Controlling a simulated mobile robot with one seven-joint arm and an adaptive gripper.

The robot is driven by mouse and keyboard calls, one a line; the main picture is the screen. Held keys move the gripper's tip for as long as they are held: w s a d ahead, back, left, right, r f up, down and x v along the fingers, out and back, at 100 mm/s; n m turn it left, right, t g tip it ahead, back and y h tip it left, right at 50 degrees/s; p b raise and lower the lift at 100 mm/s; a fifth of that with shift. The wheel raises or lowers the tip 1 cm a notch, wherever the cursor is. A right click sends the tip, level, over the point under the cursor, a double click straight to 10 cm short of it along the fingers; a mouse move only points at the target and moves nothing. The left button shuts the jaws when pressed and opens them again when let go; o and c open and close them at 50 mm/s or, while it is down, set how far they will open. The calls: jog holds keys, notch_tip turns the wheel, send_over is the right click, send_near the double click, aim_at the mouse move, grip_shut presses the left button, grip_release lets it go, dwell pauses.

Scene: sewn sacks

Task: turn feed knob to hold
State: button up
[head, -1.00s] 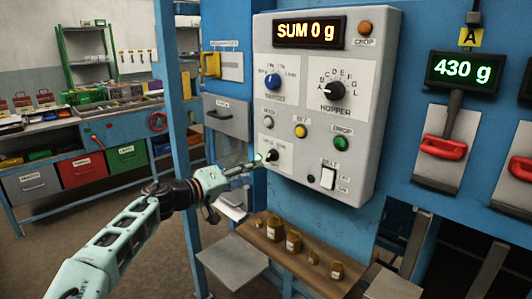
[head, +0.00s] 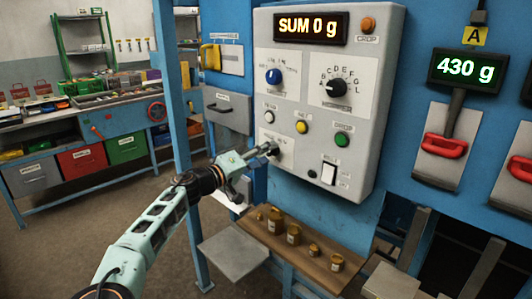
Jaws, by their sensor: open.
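A grey control panel (head: 322,185) carries several knobs and buttons. A small black knob (head: 275,147) sits on a light plate at the panel's lower left; its label is too small to read, so I cannot confirm it is the feed knob. My gripper (head: 264,151) is open, with its fingertips at this knob, partly hiding it. I cannot tell whether they touch it. A blue knob (head: 273,76) is at the upper left, its label also unreadable. The black HOPPER knob (head: 336,88) is at the upper right.
Yellow button (head: 302,127), green DROP button (head: 341,139) and white BELT switch (head: 328,172) are close to the right of my gripper. A wooden shelf (head: 310,262) with several brass weights lies below. A blue post (head: 170,90) stands to the left.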

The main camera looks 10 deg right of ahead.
jog(key=shift+w+d, duration=0.2)
jog(key=c, duration=1.2)
jog(key=shift+o, duration=0.2)
